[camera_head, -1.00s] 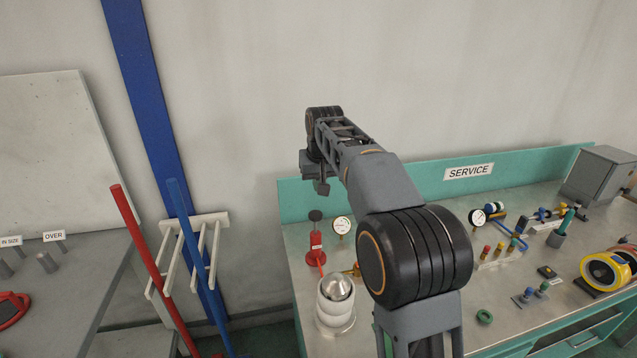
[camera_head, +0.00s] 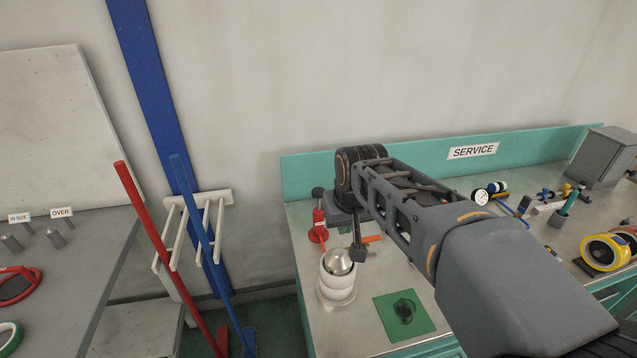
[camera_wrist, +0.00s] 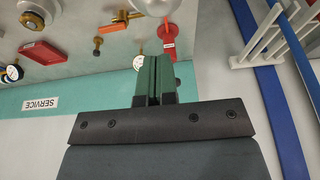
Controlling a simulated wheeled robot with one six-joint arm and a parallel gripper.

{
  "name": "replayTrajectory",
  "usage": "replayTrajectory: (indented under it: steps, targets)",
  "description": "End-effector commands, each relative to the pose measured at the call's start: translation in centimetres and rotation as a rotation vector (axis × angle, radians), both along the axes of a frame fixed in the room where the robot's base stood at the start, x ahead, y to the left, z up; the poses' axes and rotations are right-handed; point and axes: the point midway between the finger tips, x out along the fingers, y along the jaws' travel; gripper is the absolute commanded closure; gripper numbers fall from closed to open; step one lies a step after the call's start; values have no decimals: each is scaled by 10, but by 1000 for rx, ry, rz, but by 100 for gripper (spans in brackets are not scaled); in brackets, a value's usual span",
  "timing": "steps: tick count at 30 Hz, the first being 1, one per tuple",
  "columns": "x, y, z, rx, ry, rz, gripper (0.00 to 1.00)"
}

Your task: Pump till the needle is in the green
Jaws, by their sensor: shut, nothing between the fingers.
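The red pump (camera_head: 318,225) with a black round knob on top stands at the left end of the service bench. It shows partly in the wrist view (camera_wrist: 168,35), by the fingers. My gripper (camera_head: 359,255) points down to the right of the pump, apart from it in the head view. In the wrist view my gripper (camera_wrist: 153,62) has its fingers together and empty. A white gauge (camera_wrist: 138,62) is partly covered by the fingers; its needle cannot be read. The arm hides that gauge in the head view.
A white stacked vessel with a metal dome (camera_head: 337,277) stands in front of the pump. A green mat (camera_head: 425,320) is at the front. Another gauge (camera_head: 480,197) stands farther right.

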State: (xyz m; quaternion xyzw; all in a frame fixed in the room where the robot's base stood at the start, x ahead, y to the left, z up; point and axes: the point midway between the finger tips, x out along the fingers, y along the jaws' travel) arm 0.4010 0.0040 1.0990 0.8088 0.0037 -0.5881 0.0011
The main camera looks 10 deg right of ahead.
Motion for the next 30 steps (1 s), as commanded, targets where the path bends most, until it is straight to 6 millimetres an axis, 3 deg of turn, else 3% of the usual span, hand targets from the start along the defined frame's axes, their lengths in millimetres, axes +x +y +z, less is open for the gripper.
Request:
replayTrajectory:
  steps: [1,6,12,30]
  targets:
    - [-19,0,-10,0,-2,0,100]
    - [-65,-1,-41,1,-6,1,100]
    - [-92,-1,-65,1,-7,3,100]
    - [-98,-1,-70,1,-6,3,100]
